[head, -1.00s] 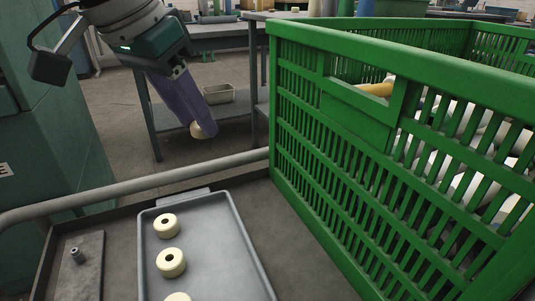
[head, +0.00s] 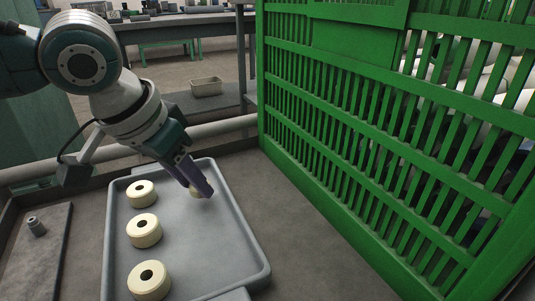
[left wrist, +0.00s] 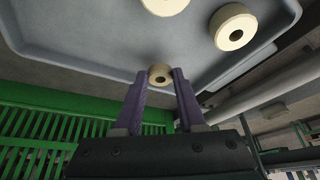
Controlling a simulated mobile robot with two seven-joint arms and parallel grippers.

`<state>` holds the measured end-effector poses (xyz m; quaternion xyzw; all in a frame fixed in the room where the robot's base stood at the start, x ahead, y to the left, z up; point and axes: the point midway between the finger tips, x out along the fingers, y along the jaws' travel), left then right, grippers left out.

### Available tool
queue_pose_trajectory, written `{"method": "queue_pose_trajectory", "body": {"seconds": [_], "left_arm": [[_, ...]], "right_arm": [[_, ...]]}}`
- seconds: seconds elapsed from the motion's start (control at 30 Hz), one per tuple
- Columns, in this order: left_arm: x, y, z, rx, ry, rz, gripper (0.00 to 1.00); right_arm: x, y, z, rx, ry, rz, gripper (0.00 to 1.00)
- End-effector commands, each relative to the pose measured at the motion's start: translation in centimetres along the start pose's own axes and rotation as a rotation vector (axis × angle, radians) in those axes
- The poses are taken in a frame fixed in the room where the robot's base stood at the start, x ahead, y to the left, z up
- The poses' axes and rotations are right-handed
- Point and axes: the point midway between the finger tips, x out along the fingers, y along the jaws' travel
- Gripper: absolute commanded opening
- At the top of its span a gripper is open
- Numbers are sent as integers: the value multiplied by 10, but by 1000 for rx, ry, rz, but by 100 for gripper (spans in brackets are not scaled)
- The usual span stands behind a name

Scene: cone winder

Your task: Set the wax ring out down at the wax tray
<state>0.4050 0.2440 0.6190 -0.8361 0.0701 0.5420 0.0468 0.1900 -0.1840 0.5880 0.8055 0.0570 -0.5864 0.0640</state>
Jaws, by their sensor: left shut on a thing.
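The grey wax tray (head: 212,245) lies on the dark bench. Three cream wax rings, at the back (head: 141,193), in the middle (head: 144,230) and in front (head: 149,280), stand in a column along its left side. My left gripper (head: 197,190) reaches down over the tray's far right part, shut on another wax ring (head: 194,193) that its purple fingers partly hide. In the left wrist view this held ring (left wrist: 160,74) sits between the fingertips, against the tray (left wrist: 95,45). I cannot tell whether it touches the tray floor. My right gripper is not in view.
A tall green slatted crate (head: 345,130) stands close on the right, with white things inside. A grey plate with a small peg (head: 36,227) lies left of the tray. A rail (head: 215,128) runs behind it. The tray's right half is otherwise clear.

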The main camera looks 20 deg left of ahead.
Motion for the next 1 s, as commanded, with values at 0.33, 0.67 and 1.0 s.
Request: {"method": "queue_pose_trajectory", "body": {"seconds": [0.33, 0.67, 1.0], "left_arm": [[13, 0, 6, 1, 0, 0, 0], [15, 0, 7, 1, 0, 0, 65], [12, 0, 5, 1, 1, -1, 69]], "right_arm": [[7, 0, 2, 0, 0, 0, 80], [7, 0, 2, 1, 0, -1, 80], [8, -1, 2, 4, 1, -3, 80]]}}
